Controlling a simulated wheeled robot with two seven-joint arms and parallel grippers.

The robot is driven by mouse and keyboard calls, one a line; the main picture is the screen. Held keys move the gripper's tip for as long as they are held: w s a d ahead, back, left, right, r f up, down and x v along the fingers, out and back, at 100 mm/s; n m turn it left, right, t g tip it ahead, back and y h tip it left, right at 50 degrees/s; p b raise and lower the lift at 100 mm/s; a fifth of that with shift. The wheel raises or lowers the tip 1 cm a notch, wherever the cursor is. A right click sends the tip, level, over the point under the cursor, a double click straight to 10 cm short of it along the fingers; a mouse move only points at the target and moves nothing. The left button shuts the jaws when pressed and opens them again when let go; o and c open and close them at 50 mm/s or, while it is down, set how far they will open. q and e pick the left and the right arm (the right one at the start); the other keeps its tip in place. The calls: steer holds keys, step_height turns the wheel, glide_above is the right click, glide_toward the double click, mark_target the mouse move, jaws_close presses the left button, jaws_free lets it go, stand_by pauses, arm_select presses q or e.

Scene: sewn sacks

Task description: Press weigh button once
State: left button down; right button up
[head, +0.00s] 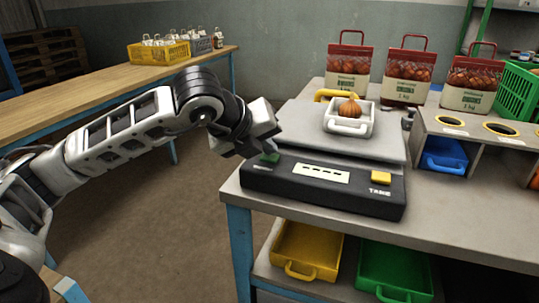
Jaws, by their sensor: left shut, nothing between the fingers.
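A scale with a grey platform (305,129) and a black front panel (318,197) stands at the left end of the table. The panel has a green button (270,157) at its left, a pale display (321,172) in the middle and a yellow button (381,178) marked TARE at its right. The green button's label is too small to read. My right gripper is out of view.
Several filled sacks (408,70) stand behind the scale. A grey stand with round holes (478,130) and a blue bin (443,156) is at the right. Yellow (306,251) and green (395,273) bins sit on the lower shelf. Floor at the left is clear.

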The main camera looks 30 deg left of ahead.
mark_target(266, 159)
arm_select(q)
steer(key=shift+r, duration=0.1)
steer(key=shift+r+p, duration=0.45)
steer(key=shift+r, duration=0.3)
steer(key=shift+r, duration=0.1)
steer(key=shift+r+p, duration=1.65)
steer(key=shift+r, duration=0.85)
steer(key=shift+f, duration=0.1)
